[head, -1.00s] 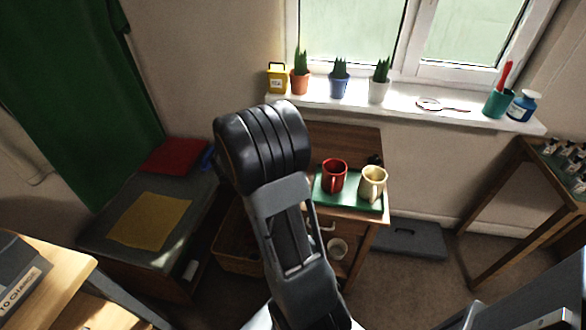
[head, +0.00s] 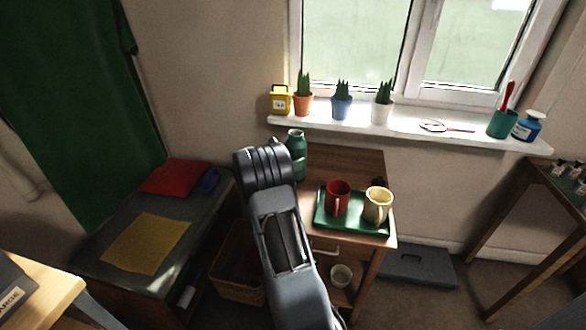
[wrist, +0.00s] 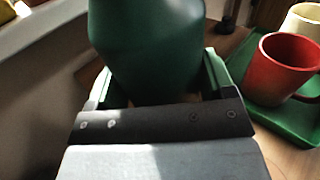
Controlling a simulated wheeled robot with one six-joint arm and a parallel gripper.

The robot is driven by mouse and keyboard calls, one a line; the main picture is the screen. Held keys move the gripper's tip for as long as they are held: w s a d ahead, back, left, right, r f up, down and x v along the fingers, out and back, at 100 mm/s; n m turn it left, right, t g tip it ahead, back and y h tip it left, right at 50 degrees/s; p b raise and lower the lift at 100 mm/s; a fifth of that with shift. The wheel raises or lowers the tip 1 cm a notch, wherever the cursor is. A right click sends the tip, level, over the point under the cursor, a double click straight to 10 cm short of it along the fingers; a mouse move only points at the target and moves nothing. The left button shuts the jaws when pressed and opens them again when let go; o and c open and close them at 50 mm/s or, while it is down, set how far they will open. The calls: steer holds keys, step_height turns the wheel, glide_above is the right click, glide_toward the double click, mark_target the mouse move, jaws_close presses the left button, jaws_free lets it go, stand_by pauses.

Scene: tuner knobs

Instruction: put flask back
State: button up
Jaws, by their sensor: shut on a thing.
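The flask is dark green. It shows in the head view (head: 296,142) just behind the end of my arm, at the left part of the wooden cabinet below the window. In the wrist view the flask (wrist: 150,45) fills the top middle, between the two fingers of my gripper (wrist: 158,85). My gripper is shut on the flask, which looks upright. The flask's lower part is hidden by my arm in the head view, so I cannot tell whether it touches the cabinet top.
A green tray (head: 350,226) with a red mug (head: 338,199) and a cream mug (head: 378,206) is close to the right of the flask. The windowsill (head: 400,125) above holds a yellow tin (head: 279,100) and potted plants (head: 342,104). A bench (head: 90,262) stands left.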

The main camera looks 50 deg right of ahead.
steer(key=shift+w+d+f, duration=0.25)
steer(key=shift+f, duration=0.15)
steer(key=shift+f+b, duration=0.45)
steer(key=shift+f, duration=1.05)
steer(key=shift+f, duration=0.2)
steer(key=o, duration=1.3)
